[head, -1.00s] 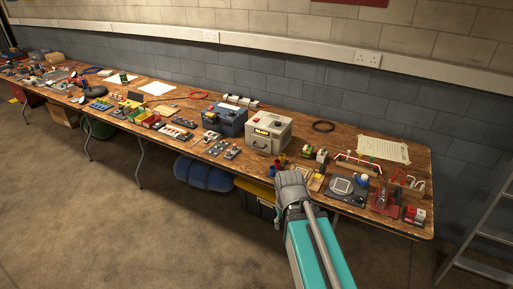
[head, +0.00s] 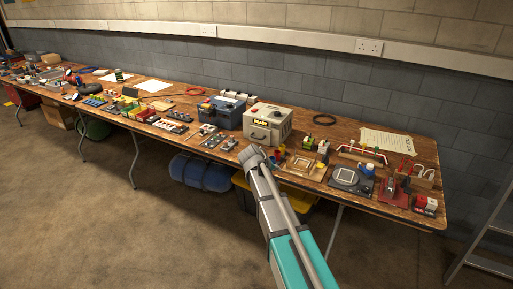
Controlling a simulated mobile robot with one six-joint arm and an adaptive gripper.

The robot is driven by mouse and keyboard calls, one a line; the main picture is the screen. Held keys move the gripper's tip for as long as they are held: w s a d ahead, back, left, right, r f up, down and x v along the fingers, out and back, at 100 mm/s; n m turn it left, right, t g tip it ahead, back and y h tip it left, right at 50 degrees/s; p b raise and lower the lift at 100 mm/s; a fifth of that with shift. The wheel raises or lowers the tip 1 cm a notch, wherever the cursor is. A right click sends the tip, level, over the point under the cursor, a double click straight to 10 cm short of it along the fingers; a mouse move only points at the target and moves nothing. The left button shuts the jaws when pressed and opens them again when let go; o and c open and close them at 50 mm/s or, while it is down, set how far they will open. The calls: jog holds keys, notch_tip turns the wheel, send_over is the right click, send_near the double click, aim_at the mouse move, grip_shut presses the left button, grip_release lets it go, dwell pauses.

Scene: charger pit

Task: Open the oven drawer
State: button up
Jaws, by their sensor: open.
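The oven is a cream box (head: 268,117) on the long wooden table, right of the blue case. A yellow label reading READY is on it, and its drawer front with a dark handle (head: 258,136) faces me. The drawer looks shut. My gripper (head: 251,153) is just in front of and below the handle, near the table's front edge. It is open and looks empty. It appears apart from the handle, though the gap is hard to judge. The fingers are small and partly hidden by my own wrist.
The blue case (head: 222,112) stands left of the oven. Small red and blue parts (head: 277,152) and a wooden frame (head: 304,163) lie to its right. Small dark panels (head: 209,138) lie to its front left. A ladder (head: 490,235) stands at the right. The floor in front is clear.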

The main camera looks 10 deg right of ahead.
aim_at(264, 131)
jog(key=w+a+f+n+t+h+b, duration=0.1)
jog(key=w+a+n+t+b, duration=0.1)
jog(key=w, duration=0.6)
jog(key=w+a+f+n+t+h+b, duration=0.1)
jog(key=w+a+b, duration=0.3)
jog(key=w, duration=0.4)
jog(key=w+a+f+n+t+b, duration=0.1)
jog(key=w+a+n+t+b, duration=0.2)
jog(key=w, duration=0.5)
jog(key=shift+w+a+n+t+h+b, duration=0.25)
jog(key=shift+a+n+t+h+b, duration=0.3)
jog(key=shift+b, duration=0.5)
jog(key=shift+w+a+r+t, duration=0.2)
jog(key=shift+w+t, duration=0.05)
jog(key=shift+w, duration=0.05)
jog(key=shift+d, duration=0.1)
jog(key=b+x, duration=0.1)
jog(key=x, duration=0.6)
jog(key=b+x, duration=0.2)
jog(key=x, duration=0.4)
jog(key=shift+w+d+f, duration=0.1)
jog(key=shift+w+f, duration=0.2)
grip_shut()
